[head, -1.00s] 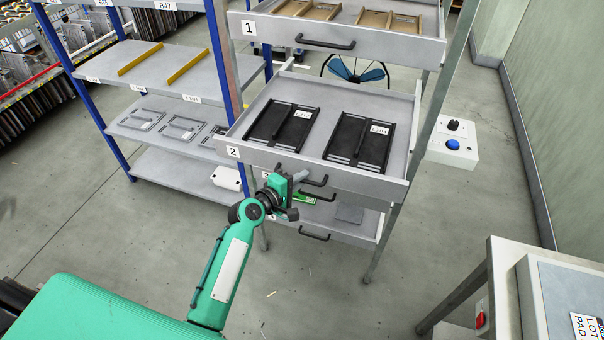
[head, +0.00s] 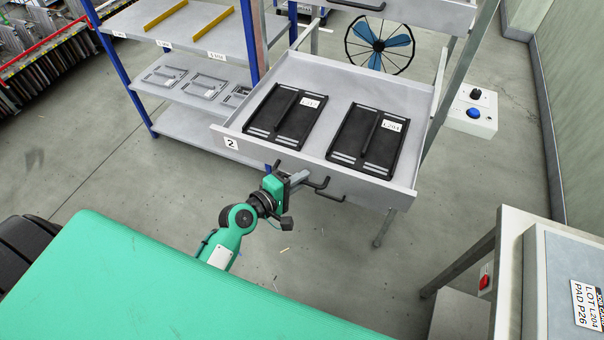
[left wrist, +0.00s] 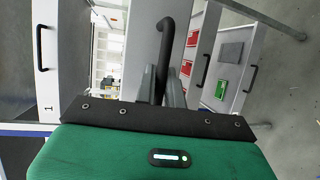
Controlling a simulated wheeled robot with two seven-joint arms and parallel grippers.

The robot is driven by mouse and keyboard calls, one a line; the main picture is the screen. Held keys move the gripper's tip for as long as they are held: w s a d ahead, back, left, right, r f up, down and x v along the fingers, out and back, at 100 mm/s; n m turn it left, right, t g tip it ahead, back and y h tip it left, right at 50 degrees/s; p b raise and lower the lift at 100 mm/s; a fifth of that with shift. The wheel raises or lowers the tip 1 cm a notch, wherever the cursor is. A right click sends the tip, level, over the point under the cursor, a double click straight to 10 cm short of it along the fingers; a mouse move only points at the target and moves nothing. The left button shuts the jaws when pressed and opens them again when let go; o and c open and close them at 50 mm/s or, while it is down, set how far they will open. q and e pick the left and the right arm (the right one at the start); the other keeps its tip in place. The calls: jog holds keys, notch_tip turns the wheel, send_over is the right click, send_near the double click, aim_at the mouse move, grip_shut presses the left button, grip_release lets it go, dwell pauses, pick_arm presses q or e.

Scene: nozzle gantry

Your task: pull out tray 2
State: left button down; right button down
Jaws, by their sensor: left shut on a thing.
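Tray 2 (head: 262,144) is a grey drawer with a "2" label, standing out from its rack towards me. It holds two flat black pads, a left one (head: 284,117) and a right one (head: 366,143) with a label reading L204. My left gripper (head: 301,178) is at the tray's front, shut on its black bar handle (head: 328,192). The left wrist view shows the handle (left wrist: 166,38) between the fingers, against the tray front (left wrist: 143,45). The fingers hide part of the handle in the head view. My right gripper is not in view.
Tray 1 (head: 420,10) is above and behind. A blue-posted shelf (head: 185,50) stands at the left. A switch box (head: 470,112) is right of the rack. A grey bench (head: 520,250) with a lot-pad label is at the near right. Floor before the tray is open.

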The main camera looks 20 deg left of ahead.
pick_arm(q)
jog(key=c, duration=1.8)
grip_release()
jog(key=shift+o, duration=0.2)
jog(key=b+v, duration=0.4)
jog(key=v, duration=0.9)
jog(key=shift+s+b, duration=0.3)
jog(key=shift+s, duration=0.05)
jog(key=shift+a+r, duration=0.1)
jog(key=shift+a, duration=0.1)
